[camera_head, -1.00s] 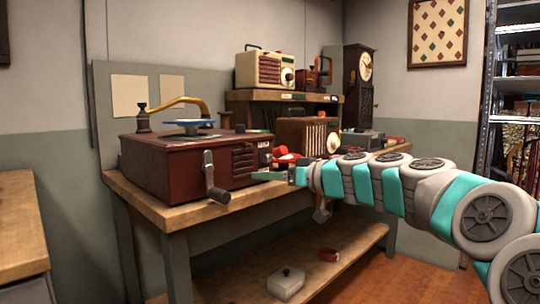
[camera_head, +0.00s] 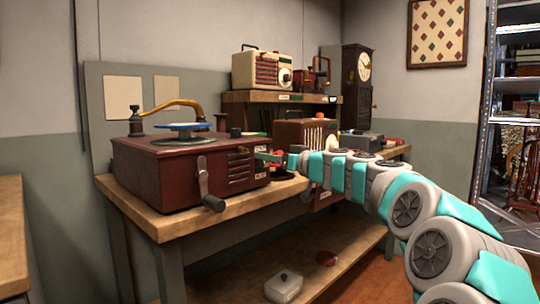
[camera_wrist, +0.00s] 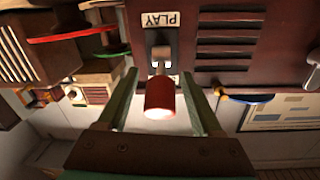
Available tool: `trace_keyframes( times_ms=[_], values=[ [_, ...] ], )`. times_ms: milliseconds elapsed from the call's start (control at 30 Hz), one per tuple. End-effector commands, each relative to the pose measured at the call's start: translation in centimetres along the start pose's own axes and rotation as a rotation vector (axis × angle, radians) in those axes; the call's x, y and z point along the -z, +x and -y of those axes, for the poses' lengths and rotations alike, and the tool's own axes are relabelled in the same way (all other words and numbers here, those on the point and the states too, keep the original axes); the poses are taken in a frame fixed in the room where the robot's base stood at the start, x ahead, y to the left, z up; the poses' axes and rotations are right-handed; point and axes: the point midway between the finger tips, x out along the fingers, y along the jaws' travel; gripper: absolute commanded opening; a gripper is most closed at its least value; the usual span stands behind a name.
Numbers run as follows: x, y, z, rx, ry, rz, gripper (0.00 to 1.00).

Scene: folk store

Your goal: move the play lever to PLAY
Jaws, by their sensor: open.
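The dark red wooden record player (camera_head: 140,175) stands on the workbench, with a blue disc (camera_head: 183,127) and a brass arm on top. In the wrist view, its front panel (camera_wrist: 235,25) carries the play lever, a red knob (camera_wrist: 160,97) on a slotted plate. The PLAY label (camera_wrist: 160,19) is at the plate's top end, upside down in this view. Another pale label at the other end is partly hidden. My gripper (camera_wrist: 158,75) is open, one finger on each side of the red knob, with visible gaps. In the head view, my gripper (camera_head: 268,157) is at the player's right front edge.
A crank (camera_head: 204,180) sticks out of the player's front, left of my gripper. A brown radio (camera_head: 305,132) stands to the right behind my arm, and a cream radio (camera_head: 262,69) is on the shelf above. The lower bench shelf holds a pale box (camera_head: 283,286).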

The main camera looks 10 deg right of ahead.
Motion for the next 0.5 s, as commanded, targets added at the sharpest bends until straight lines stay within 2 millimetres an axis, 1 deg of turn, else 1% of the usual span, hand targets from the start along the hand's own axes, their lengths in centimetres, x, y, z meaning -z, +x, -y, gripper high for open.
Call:
trace_keyframes(
  times_ms=[100, 367, 500],
  values=[
    [0.05, 0.54, 0.06, 0.000, -0.002, 0.000, 0.67],
    [0.04, 0.63, 0.05, 0.000, -0.001, -0.001, 0.67],
    [0.03, 0.62, 0.03, 0.000, -0.001, 0.000, 0.52]
  ],
)
